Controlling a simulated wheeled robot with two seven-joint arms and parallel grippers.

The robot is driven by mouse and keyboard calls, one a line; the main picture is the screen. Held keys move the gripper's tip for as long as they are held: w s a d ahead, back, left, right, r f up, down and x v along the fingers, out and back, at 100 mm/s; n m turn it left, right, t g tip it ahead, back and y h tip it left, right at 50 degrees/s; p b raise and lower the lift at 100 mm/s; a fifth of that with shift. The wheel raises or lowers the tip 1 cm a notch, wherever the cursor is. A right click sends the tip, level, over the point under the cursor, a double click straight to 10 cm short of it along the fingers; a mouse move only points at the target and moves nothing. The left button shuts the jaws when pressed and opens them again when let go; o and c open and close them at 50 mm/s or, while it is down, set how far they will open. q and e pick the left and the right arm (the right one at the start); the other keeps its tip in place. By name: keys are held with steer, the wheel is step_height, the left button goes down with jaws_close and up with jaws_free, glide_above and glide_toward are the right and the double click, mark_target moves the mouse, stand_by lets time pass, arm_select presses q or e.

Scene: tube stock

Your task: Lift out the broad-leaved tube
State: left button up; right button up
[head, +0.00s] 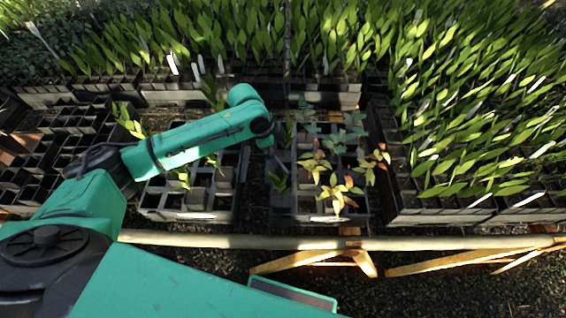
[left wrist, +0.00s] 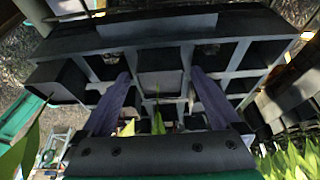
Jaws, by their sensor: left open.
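My left gripper (head: 277,160) reaches over the left edge of the centre crate (head: 305,219), pointing down. In the left wrist view the two fingers of my left gripper (left wrist: 160,76) stand apart, with black crate cells beyond them. Green leaf tips (left wrist: 158,121) show between the fingers' bases in the wrist view. Its tube is hidden, and I cannot tell whether a finger touches it. Other plants in this crate have blue-green leaves (head: 337,142) or yellow-orange leaves (head: 338,192).
A mostly empty crate (head: 190,215) with a few plants lies left of the centre crate. Dense leafy stock (head: 460,130) fills the right and back. A pale rail (head: 440,242) runs along the front, with wooden supports (head: 315,262) below.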

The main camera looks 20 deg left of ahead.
arm_select(q)
jaws_close()
steer(key=shift+w, duration=0.1)
